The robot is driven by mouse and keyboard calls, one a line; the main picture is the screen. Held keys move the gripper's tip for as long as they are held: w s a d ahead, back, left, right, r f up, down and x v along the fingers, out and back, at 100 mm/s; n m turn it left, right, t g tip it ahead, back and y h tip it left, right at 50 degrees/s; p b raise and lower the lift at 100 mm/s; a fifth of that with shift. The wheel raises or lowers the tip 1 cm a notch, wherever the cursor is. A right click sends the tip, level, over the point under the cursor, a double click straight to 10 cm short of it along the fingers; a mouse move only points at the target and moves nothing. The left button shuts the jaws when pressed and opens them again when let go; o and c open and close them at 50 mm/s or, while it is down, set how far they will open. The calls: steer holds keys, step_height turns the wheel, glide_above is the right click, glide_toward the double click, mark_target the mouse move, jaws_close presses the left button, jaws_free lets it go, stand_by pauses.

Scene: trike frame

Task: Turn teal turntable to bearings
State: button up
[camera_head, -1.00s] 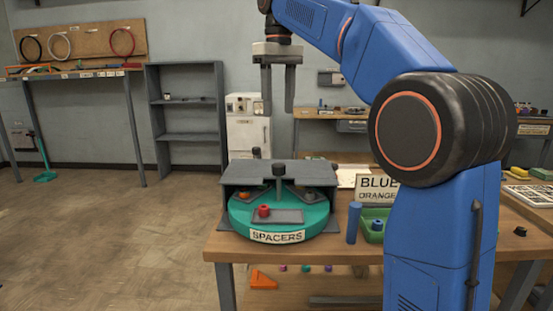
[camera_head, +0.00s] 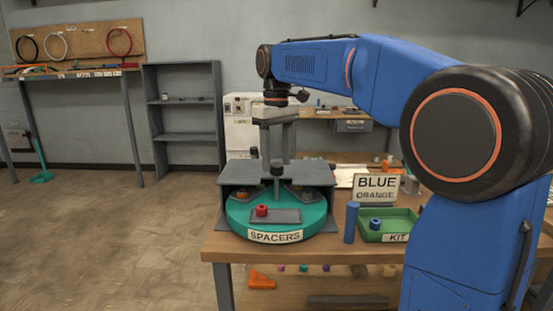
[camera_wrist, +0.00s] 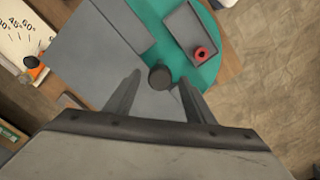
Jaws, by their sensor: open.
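The teal turntable (camera_head: 312,219) sits partly under a grey cover (camera_head: 240,172), with its SPACERS label (camera_head: 275,237) facing front. A red spacer (camera_head: 262,210) is on its grey front pad; orange parts show in the shaded sections behind. A dark knob (camera_head: 278,170) stands upright near the cover's front edge. My gripper (camera_head: 276,160) is open, pointing down just above the cover. In the wrist view, the knob (camera_wrist: 159,76) appears between my open fingertips (camera_wrist: 160,80); whether they touch it is unclear. The turntable (camera_wrist: 208,75) and red spacer (camera_wrist: 201,53) also show there.
A blue cylinder (camera_head: 351,222) stands right of the turntable, beside a green KIT tray (camera_head: 400,219) holding a blue part (camera_head: 375,224). A BLUE/ORANGE sign (camera_head: 376,188) stands behind. Another dark post (camera_head: 254,153) rises behind the cover. Floor to the left is open.

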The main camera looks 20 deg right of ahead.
steer(key=shift+f, duration=0.15)
jaws_close()
